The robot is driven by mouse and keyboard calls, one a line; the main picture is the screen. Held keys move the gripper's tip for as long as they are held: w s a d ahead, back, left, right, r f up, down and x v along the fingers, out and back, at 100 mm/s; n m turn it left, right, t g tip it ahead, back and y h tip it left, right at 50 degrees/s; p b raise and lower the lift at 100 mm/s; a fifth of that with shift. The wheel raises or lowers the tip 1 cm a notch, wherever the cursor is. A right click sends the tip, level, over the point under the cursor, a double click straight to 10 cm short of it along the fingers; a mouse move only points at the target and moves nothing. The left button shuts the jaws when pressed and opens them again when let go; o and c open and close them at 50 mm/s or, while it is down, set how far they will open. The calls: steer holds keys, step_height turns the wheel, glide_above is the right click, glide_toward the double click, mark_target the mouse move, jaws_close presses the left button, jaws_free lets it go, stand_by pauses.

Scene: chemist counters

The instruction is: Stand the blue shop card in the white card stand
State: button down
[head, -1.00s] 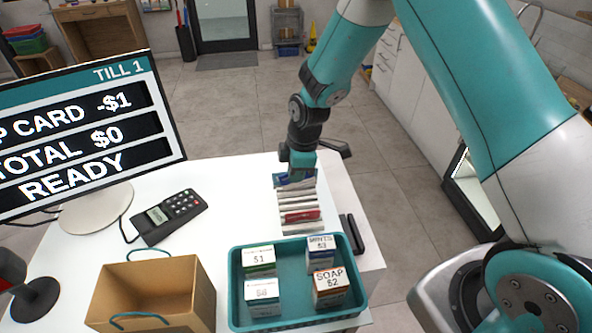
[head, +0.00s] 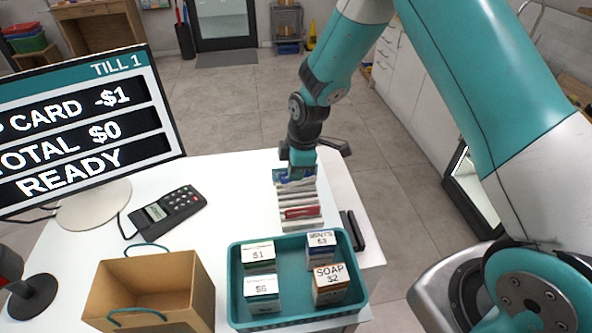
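The white card stand (head: 300,225) is a slotted rack on the white counter, just behind the teal tray. A red card (head: 302,212) sits in one of its nearer slots. The blue shop card (head: 281,175) is upright at the far end of the stand, with its left part showing beside my gripper. My gripper (head: 298,170) points down over that far end, right at the card. Its fingertips and the card's lower edge are too small and hidden to tell whether it grips the card or how deep the card sits.
The teal tray (head: 235,290) holds several small priced boxes in front of the stand. A brown paper bag (head: 190,300), a card terminal (head: 168,214) and the till screen (head: 85,130) are at the left. A dark object (head: 349,232) lies right of the stand.

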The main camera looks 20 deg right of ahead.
steer(key=shift+f+b, duration=0.65)
steer(key=shift+f, duration=0.3)
steer(key=shift+f+b, duration=0.55)
steer(key=c, duration=1.3)
jaws_free()
steer(key=shift+r, duration=0.1)
step_height(320, 180, up, 25)
steer(key=d+p, duration=0.2)
steer(key=shift+s+d, duration=0.25)
